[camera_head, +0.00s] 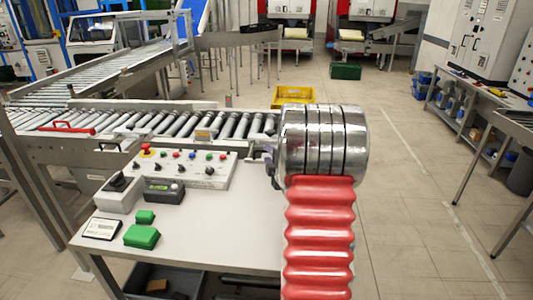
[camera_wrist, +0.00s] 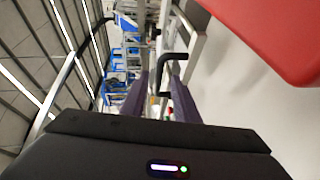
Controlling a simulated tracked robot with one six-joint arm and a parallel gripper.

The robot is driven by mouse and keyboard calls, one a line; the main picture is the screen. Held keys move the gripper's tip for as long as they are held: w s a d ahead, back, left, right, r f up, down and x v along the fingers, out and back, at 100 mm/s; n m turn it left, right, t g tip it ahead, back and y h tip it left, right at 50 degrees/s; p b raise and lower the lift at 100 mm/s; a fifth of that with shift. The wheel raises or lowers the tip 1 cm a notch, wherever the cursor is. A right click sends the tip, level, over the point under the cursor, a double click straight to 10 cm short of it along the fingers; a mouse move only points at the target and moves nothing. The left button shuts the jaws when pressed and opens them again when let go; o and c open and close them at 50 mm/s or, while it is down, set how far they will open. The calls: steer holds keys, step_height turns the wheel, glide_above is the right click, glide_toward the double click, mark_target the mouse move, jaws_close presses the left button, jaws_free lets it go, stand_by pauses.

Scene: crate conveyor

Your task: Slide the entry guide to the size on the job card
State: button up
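My gripper shows in the wrist view (camera_wrist: 161,80) with its two purple fingers apart. A black bent handle (camera_wrist: 168,58) stands between or just beyond the fingertips; I cannot tell whether they touch it. I cannot tell for certain that this handle belongs to the entry guide. In the head view my arm hides most of the gripper, at the right end of the roller conveyor (camera_head: 190,124). The job card (camera_head: 102,228) lies at the table's left front; its writing is too small to read.
The white table (camera_head: 215,235) holds a control panel (camera_head: 185,168), a small display box (camera_head: 163,191) and green blocks (camera_head: 141,236). A red handle (camera_head: 62,127) is on the conveyor's left side. A yellow crate (camera_head: 293,96) stands behind.

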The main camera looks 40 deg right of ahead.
mark_target(266, 152)
steer(key=shift+x, duration=1.8)
steer(key=shift+c, duration=0.3)
jaws_close()
steer(key=shift+f, duration=0.1)
